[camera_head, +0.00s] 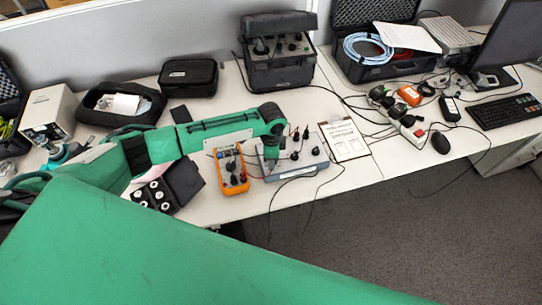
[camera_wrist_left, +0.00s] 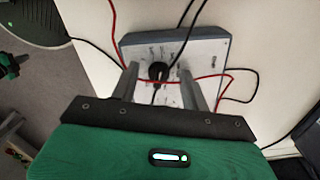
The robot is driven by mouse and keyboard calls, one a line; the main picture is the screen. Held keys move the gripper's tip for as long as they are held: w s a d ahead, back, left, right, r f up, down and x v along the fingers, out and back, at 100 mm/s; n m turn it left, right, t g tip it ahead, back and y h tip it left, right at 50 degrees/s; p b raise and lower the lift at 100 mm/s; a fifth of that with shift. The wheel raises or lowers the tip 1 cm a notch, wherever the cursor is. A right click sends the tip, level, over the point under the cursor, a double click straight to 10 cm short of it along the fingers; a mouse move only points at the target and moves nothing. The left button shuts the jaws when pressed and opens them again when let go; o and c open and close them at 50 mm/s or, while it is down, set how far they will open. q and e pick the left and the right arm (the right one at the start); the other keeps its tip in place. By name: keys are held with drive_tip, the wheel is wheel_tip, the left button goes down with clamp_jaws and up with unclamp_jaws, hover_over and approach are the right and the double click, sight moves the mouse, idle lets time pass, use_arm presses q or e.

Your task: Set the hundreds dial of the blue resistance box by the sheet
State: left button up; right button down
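The blue-grey resistance box (camera_head: 311,163) stands on the white bench, with black dials such as one at its right (camera_head: 316,151). The sheet (camera_head: 346,141) lies on a clipboard just right of it; its text is too small to read. My left gripper (camera_head: 271,150) points down over the left part of the box. In the left wrist view the resistance box (camera_wrist_left: 215,50) lies below my fingers. A black dial (camera_wrist_left: 158,70) shows between the two separated fingertips (camera_wrist_left: 159,78), with gaps on both sides. I cannot read its setting. My right gripper is out of view.
An orange multimeter (camera_head: 231,170) stands directly left of the box. Black and red leads cross the box and bench. A large black instrument case (camera_head: 279,75) stands behind. A black box of weights (camera_head: 183,183) is at left. Bare bench (camera_head: 345,180) lies in front of the clipboard.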

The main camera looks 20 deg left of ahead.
use_arm(q)
wheel_tip(320, 180, up, 14)
drive_tip(key=b, duration=0.2)
idle(0.4)
drive_tip(key=shift+f, duration=0.1)
